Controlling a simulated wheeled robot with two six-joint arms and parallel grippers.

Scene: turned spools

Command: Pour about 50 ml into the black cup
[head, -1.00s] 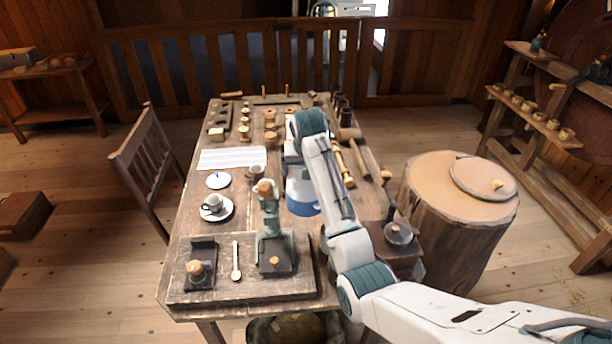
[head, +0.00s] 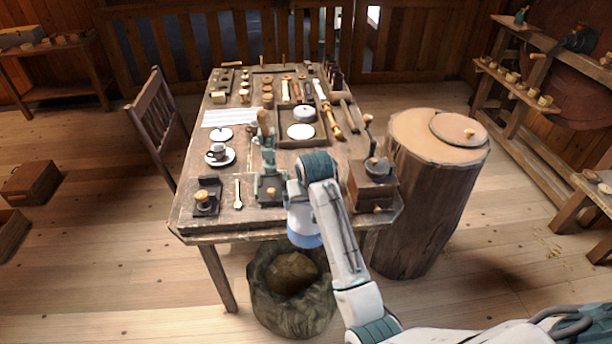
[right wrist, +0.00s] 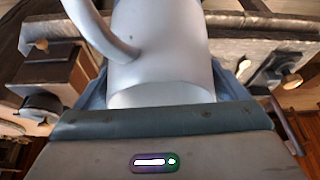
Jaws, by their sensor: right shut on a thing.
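In the head view my right gripper (head: 303,236) hangs low by the front edge of the table, partly hidden by my own arm. In the right wrist view my right gripper (right wrist: 162,90) is shut on a pale blue-grey jug (right wrist: 162,40) with a curved side tube, a handle or spout. The jug's contents are hidden, and I cannot make it out in the head view. A small cup (head: 218,149) stands on a white saucer (head: 229,158) at the table's left; it looks dark on top, but I cannot tell whether it is the black cup. My left gripper is not in view.
A green lever press (head: 267,158) stands left of my arm. A wooden grinder (head: 371,184) stands to the right. A tamper (head: 205,200) and spoon (head: 238,194) lie front left. A stump (head: 428,200) stands beside the table.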

